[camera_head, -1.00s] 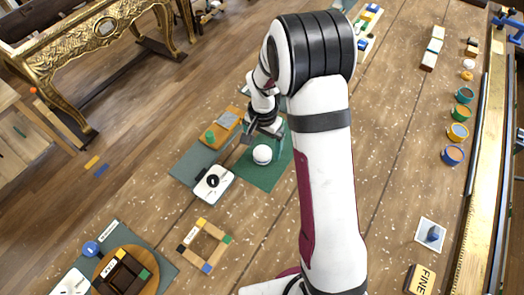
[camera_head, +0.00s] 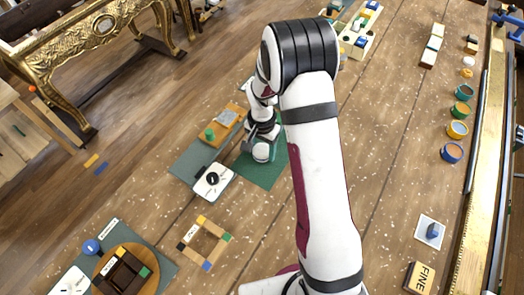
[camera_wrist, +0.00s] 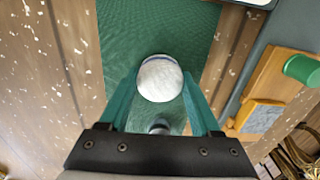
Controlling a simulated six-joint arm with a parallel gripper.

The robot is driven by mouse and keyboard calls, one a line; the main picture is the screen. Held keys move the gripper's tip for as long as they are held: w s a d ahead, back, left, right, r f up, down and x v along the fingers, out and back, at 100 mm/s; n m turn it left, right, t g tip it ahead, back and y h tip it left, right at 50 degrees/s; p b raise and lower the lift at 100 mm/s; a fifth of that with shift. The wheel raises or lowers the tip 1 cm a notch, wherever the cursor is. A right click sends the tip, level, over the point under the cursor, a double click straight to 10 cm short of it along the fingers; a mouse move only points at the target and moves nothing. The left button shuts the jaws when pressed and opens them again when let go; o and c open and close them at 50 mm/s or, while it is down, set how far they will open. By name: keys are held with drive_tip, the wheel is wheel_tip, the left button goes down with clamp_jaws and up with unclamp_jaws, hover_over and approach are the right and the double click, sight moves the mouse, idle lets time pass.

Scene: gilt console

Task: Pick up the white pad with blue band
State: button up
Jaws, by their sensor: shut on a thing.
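The white pad with blue band (camera_wrist: 160,80) shows in the wrist view as a round white piece with a thin dark blue band along its far edge. It sits over a green mat (camera_wrist: 150,25). My gripper (camera_wrist: 161,76) has its two teal fingers on either side of the pad, shut on it. I cannot tell whether the pad touches the mat.
A white block with a black knob (camera_head: 213,181) stands left of the mat. An orange board with a green peg (camera_head: 222,128) lies behind it. A wooden frame (camera_head: 204,243) lies in front. Several coloured cups (camera_head: 453,152) line the right side. Bare tabletop lies between.

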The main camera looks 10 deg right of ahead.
sight(266, 150)
drive_tip(key=r, duration=0.3)
drive_tip(key=d+r, duration=0.1)
drive_tip(key=shift+s+r, duration=0.2)
drive_tip(key=shift+r, duration=0.2)
drive_tip(key=s+d+r, duration=0.5)
drive_tip(key=d+r, duration=0.1)
drive_tip(key=d, duration=0.3)
drive_tip(key=shift+s, duration=0.3)
drive_tip(key=shift+r, duration=0.1)
drive_tip(key=o, duration=0.6)
drive_tip(key=c, duration=0.5)
